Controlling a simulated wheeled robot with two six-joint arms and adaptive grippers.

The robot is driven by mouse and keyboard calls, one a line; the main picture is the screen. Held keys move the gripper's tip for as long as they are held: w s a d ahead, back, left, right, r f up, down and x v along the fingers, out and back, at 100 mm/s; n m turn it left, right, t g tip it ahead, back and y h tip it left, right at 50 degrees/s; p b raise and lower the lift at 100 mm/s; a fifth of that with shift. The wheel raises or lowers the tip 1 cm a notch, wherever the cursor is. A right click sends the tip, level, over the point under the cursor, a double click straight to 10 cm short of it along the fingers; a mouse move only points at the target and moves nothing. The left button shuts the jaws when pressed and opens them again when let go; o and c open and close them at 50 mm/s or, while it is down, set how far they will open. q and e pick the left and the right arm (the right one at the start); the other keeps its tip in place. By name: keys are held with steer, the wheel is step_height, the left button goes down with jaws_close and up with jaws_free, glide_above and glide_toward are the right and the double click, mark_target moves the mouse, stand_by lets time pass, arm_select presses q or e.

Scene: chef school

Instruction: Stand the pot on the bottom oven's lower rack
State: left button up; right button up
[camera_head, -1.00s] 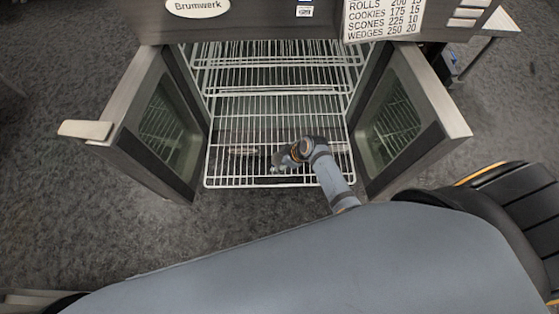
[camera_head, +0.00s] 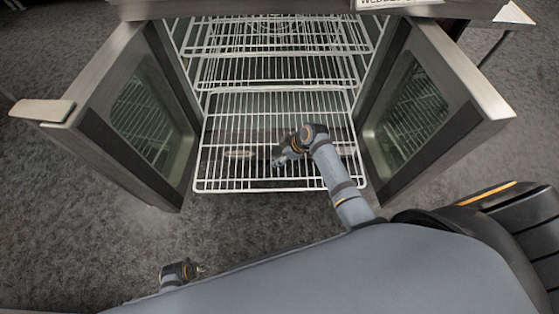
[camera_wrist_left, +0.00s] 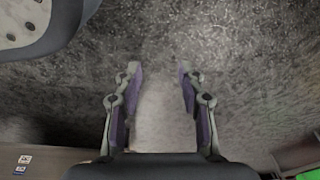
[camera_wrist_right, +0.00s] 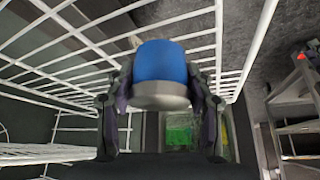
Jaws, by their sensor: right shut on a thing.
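My right gripper (camera_head: 280,161) is at the wire racks between the open oven doors. In the right wrist view its fingers are shut around a blue, round-ended thing with a grey band, which I take to be part of the pot (camera_wrist_right: 160,62). The rest of the pot is hidden, and the head view does not show it clearly. The lowest visible rack (camera_head: 235,187) sticks out towards me; I cannot tell whether the gripper touches it. My left gripper (camera_wrist_left: 157,75) is open and empty above the floor; it also shows low in the head view (camera_head: 196,269).
The left door (camera_head: 95,85) with its projecting handle (camera_head: 42,110) and the right door (camera_head: 455,80) stand open on both sides. More wire racks (camera_head: 270,72) lie behind. A shelved stand (camera_wrist_right: 290,110) is at the right wrist view's right. Grey floor lies left of the doors.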

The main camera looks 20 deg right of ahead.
steer(key=shift+f+b, duration=0.6)
steer(key=shift+f, duration=0.2)
arm_select(q)
step_height(320, 180, up, 5)
steer(key=w+d, duration=0.1)
steer(key=w, duration=0.1)
steer(key=shift+w+d, duration=0.3)
steer(key=shift+w, duration=0.1)
steer(key=shift+r, duration=0.1)
arm_select(e)
steer(key=shift+f, duration=0.1)
arm_select(q)
steer(key=shift+r, duration=0.1)
arm_select(e)
steer(key=o, duration=1.3)
steer(key=shift+c, duration=0.2)
steer(key=shift+r, duration=0.2)
arm_select(q)
steer(key=s+a+f+p, duration=0.2)
steer(key=s+f+p, duration=0.1)
steer(key=s+f, duration=0.2)
step_height(320, 180, down, 3)
steer(key=shift+s+a+r+p, duration=0.1)
steer(key=shift+s+a+p, duration=0.15)
steer(key=shift+s+p, duration=0.15)
arm_select(e)
steer(key=v, duration=1.1)
steer(key=shift+s+d+r, duration=0.15)
steer(key=shift+d+r, duration=0.05)
steer(key=shift+r, duration=0.15)
